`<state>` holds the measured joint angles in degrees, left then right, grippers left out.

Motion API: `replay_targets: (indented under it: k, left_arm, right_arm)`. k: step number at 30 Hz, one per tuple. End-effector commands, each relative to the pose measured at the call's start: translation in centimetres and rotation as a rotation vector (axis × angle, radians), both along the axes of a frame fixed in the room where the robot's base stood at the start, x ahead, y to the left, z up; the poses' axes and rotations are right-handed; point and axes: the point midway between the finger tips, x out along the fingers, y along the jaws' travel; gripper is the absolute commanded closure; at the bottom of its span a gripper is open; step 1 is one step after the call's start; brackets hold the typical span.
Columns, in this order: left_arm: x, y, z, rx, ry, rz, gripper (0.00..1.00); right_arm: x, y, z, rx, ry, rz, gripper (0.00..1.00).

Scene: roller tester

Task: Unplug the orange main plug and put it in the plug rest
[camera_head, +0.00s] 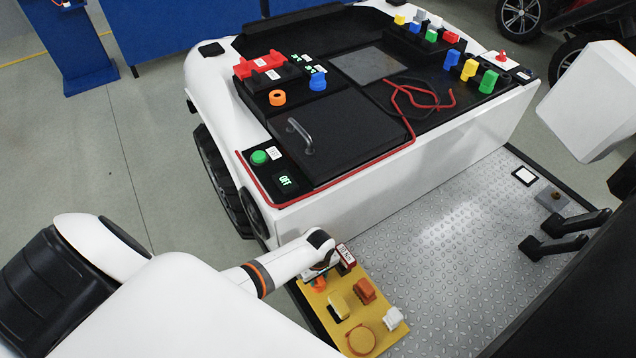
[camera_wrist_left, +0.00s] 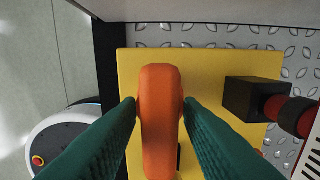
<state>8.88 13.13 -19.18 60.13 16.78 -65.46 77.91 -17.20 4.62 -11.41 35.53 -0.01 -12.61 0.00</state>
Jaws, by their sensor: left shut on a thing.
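The plug also shows in the head view, an orange bit (camera_head: 318,284) under the gripper, mostly hidden. I cannot tell whether the plug is seated or lifted. Another orange block (camera_head: 364,290), a pale yellow block (camera_head: 338,304), a white block (camera_head: 393,318) and an orange round part (camera_head: 361,340) are on the panel. I cannot tell which is the plug rest.
A black block with a red cylinder (camera_wrist_left: 270,105) stands close right of the plug.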

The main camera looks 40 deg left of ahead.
Motion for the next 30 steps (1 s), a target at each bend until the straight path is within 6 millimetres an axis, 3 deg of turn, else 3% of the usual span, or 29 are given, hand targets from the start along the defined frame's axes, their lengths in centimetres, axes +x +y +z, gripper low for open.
replay_targets:
  k: [14, 15, 19, 30]
  left_arm:
    - [0.1, 0.0, -1.5, 0.000, -0.001, 0.000, 1.00]
    - [0.1, 0.0, -1.5, 0.000, -0.001, 0.000, 0.64]
    - [0.1, 0.0, -1.4, 0.000, -0.001, 0.000, 0.43]
    - [0.0, 0.0, -0.8, 0.000, -0.001, 0.000, 0.42]
  right_arm:
    - [0.0, 0.0, -1.1, 0.000, 0.000, 0.001, 0.64]
    - [0.0, 0.0, -1.0, 0.000, 0.000, 0.001, 0.64]
    - [0.0, 0.0, -1.0, 0.000, 0.000, 0.001, 0.64]
    - [0.0, 0.0, -0.7, 0.000, 0.000, 0.001, 0.64]
